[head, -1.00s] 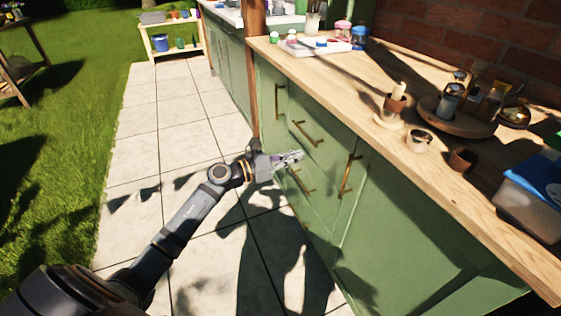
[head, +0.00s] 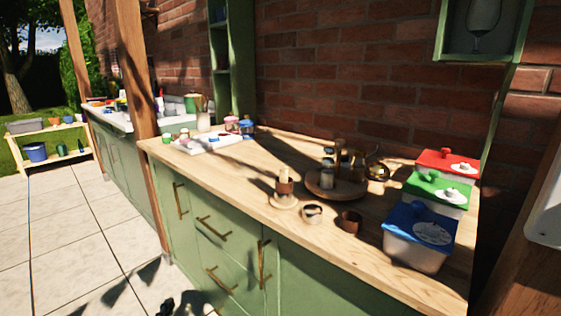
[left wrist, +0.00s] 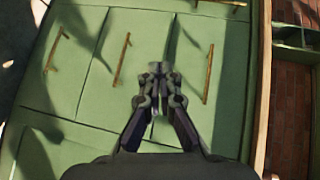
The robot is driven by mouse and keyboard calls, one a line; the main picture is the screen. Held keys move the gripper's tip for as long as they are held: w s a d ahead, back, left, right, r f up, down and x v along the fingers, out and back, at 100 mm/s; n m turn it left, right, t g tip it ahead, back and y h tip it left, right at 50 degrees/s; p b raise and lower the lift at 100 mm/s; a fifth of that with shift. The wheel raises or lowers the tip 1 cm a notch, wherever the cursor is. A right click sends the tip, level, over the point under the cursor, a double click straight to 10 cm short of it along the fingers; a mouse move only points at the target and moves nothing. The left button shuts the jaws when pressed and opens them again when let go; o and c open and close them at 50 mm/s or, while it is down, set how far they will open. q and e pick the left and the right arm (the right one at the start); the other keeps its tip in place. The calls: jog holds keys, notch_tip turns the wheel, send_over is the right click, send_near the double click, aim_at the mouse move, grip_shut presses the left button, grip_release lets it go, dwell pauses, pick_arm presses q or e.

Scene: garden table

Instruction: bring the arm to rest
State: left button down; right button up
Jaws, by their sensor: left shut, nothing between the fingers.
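My left gripper (left wrist: 160,70) is in the middle of the left wrist view, its fingertips together and nothing between them. It is in front of the green cabinet fronts (left wrist: 130,62), which carry brass handles. I cannot tell the exact gap between it and the fronts. In the head view only a small dark part of my left arm or gripper (head: 166,305) shows at the bottom edge. My right gripper is in neither view.
The wooden counter (head: 345,255) runs above the green cabinet (head: 190,225). On it stand a round wooden tray (head: 318,192), a small dark cup (head: 350,221) and lidded boxes, the nearest with a blue lid (head: 405,215). Paving (head: 60,235) lies clear at the left.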

pick_arm(q)
jog(key=s+d+f+n+g, duration=0.3)
jog(key=s+f+n+g, duration=0.6)
jog(key=s+f, duration=0.4)
jog(key=s+d+f+n+g+h, duration=0.35)
jog(key=s+d+n, duration=0.3)
jog(key=s, duration=0.55)
jog(key=s+a+f+g+y+p, duration=0.1)
jog(key=s+a+p, duration=0.2)
jog(key=s+p, duration=0.5)
jog(key=s+a+f+y+p, duration=0.1)
jog(key=s+p, duration=0.8)
jog(key=p, duration=1.3)
jog(key=shift+s+a+f+g, duration=0.3)
jog(key=shift+a+f, duration=0.2)
jog(key=shift+a, duration=0.75)
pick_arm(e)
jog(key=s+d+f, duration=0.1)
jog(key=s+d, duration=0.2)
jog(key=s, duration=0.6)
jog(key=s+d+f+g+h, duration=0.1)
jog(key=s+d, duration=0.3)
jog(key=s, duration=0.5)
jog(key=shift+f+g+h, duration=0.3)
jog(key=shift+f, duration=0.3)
pick_arm(q)
jog(key=shift+m, duration=0.25)
